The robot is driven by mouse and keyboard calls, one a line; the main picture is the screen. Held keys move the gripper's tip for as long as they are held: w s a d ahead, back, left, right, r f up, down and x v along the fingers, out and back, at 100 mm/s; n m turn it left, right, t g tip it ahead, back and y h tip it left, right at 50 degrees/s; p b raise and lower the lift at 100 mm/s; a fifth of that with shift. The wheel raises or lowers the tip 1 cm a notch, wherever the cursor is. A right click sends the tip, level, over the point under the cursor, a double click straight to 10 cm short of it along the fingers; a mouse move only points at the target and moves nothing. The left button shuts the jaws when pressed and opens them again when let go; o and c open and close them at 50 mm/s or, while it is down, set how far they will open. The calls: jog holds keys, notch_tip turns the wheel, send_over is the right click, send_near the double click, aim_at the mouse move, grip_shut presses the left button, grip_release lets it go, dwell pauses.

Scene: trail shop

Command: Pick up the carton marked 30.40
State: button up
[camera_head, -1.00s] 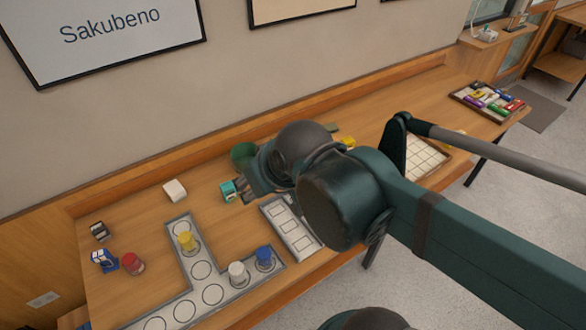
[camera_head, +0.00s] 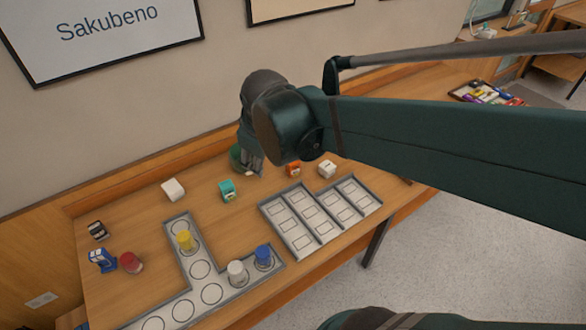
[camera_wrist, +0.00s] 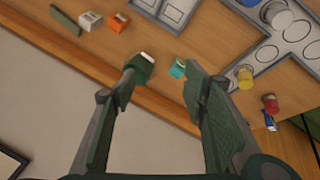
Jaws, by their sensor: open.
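Several small cartons stand on the wooden table, and no marking such as 30.40 is readable on any. A teal carton (camera_head: 227,190) stands left of my gripper (camera_head: 252,171). An orange carton (camera_head: 293,169) and a white carton (camera_head: 327,169) stand to its right. In the wrist view, my gripper (camera_wrist: 168,72) is open, with the teal carton (camera_wrist: 178,69) showing beyond the gap between the fingers. The orange carton (camera_wrist: 118,22) and white carton (camera_wrist: 90,20) show at upper left. A green container (camera_head: 237,155) is partly hidden behind my gripper.
A plain white block (camera_head: 173,189) stands at the back left. A grey L-shaped tray (camera_head: 190,270) holds yellow, white and blue pieces. A divided grey tray (camera_head: 318,222) lies at the front right. A red piece (camera_head: 131,262), a blue item (camera_head: 102,260) and a black item (camera_head: 97,230) stand left.

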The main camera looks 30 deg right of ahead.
jog(key=w+d+f+n+g+h, duration=0.25)
jog(key=w+d+f+n, duration=0.35)
jog(key=w+d+f, duration=0.4)
jog(key=n+g+b, duration=0.2)
jog(key=n+g, duration=0.1)
jog(key=n, duration=0.2)
send_near(293, 166)
jog(key=f, duration=0.1)
jog(key=w+d+f, duration=0.1)
jog(key=f, duration=0.1)
jog(key=w+d+f, duration=0.1)
jog(key=shift+w+d+f, duration=0.1)
jog(key=shift+f, duration=0.2)
jog(key=shift+f, duration=0.15)
jog(key=shift+x, duration=1.15)
jog(key=shift+d, duration=0.1)
jog(key=shift+b+x, duration=0.6)
jog(key=shift+x, duration=2)
